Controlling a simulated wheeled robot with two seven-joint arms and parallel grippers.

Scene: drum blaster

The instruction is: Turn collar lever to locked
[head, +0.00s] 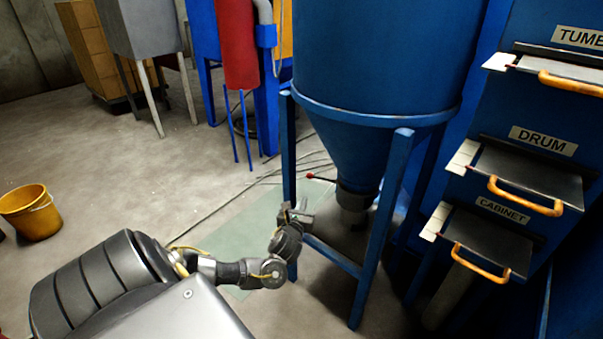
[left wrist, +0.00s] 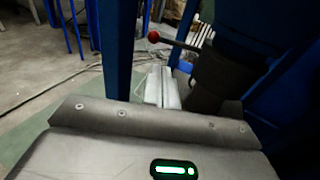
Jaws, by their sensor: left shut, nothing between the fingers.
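The collar (head: 355,196) is a dark ring at the bottom of the blue cone of the hopper (head: 370,145). Its lever, a thin rod with a red ball knob (head: 310,176), sticks out to the left. In the left wrist view the red knob (left wrist: 153,37) and dark rod (left wrist: 181,44) show just beyond the fingertips, and the dark collar (left wrist: 212,80) is to the right. My left gripper (head: 297,212) is by the hopper's frame, below the knob in the head view. Its pale fingers (left wrist: 163,82) are shut and empty, seemingly apart from the lever. My right gripper is out of view.
Blue frame legs (head: 380,230) stand around the cone, one (left wrist: 117,50) close left of my fingers. Drawers with orange handles (head: 525,195) are at right. A yellow bucket (head: 30,212) is on the floor at left. Open floor lies between.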

